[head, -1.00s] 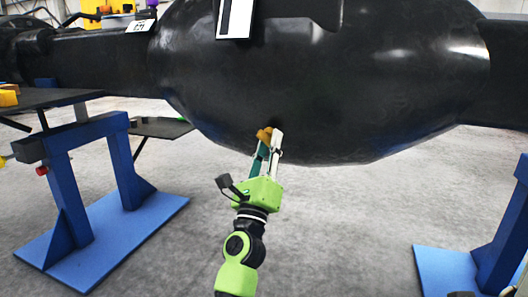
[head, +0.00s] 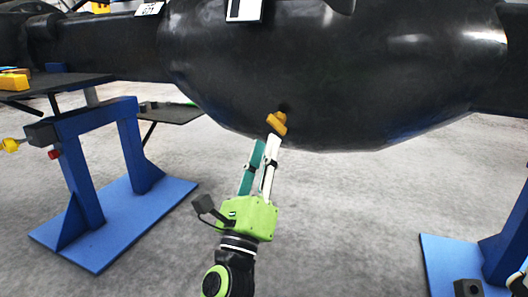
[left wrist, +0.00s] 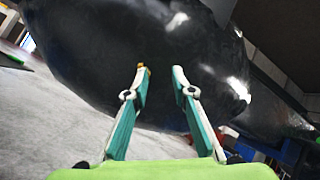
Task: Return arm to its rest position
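My left gripper (head: 265,143) points up at the underside of the big black casting (head: 350,75). Its teal and white fingers stand apart with nothing between them; the left wrist view (left wrist: 160,72) shows the same gap. A yellow plug (head: 277,122) sits on the lower side of the casting, just past the fingertips. In the left wrist view a small bit of yellow (left wrist: 144,68) shows beside the left fingertip. My left arm comes up from the bottom of the head view.
A blue stand (head: 80,175) on a blue base plate is at the left, with a dark shelf (head: 165,113) near it. Another blue stand (head: 505,240) is at the right edge. The grey floor (head: 350,220) between the stands looks clear.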

